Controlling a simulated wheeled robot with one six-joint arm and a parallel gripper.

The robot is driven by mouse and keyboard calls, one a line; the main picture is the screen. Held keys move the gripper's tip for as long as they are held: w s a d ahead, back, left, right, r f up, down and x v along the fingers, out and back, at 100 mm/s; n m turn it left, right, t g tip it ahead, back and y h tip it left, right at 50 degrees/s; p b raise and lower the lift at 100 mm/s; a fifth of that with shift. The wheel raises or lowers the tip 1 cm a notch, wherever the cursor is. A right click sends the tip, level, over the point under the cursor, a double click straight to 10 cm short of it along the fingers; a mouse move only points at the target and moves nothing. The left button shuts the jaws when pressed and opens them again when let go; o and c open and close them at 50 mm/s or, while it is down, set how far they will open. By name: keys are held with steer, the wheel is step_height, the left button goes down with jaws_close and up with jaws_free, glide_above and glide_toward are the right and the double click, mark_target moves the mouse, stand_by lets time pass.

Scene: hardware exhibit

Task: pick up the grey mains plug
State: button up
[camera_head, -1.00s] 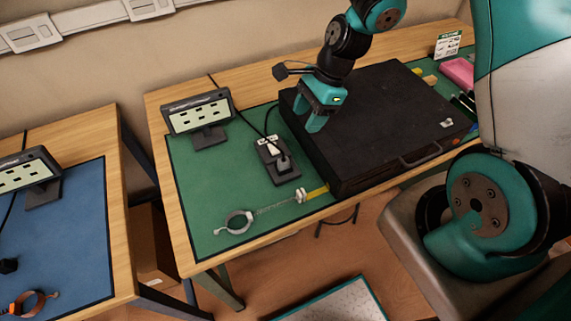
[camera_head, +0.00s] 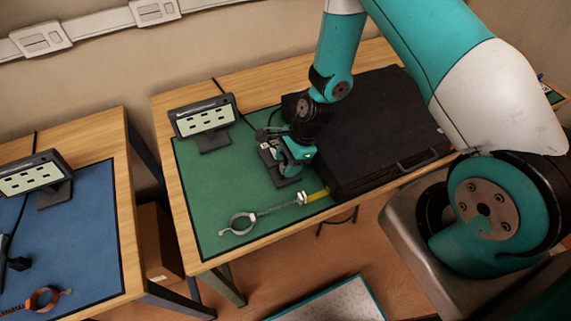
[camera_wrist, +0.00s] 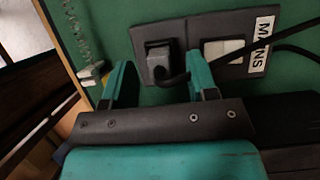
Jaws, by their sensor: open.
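The grey mains plug (camera_wrist: 158,55) sits on a dark board (camera_wrist: 187,22) labelled MAINS, with a black cable looping from it, in the wrist view. My gripper (camera_wrist: 159,66) is open, with one teal finger on each side of the plug. I cannot tell whether either finger touches it. A white part (camera_wrist: 222,50) of the board lies just right of the right finger. In the head view my gripper (camera_head: 288,164) is over the board (camera_head: 288,182) and hides the plug.
A large black case (camera_head: 385,125) stands right beside the board. A display panel on a stand (camera_head: 205,118) is at the back left of the green mat (camera_head: 205,190). A ring clamp with a chain (camera_head: 242,222) lies in front. The mat's left side is mostly clear.

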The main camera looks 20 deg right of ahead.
mark_target(287, 164)
steer(key=shift+a+f, duration=0.1)
steer(key=shift+f, duration=0.2)
steer(key=c, duration=0.8)
steer(key=shift+r, duration=0.1)
step_height(287, 164, up, 20)
steer(key=b, duration=0.2)
steer(key=shift+b, duration=0.35)
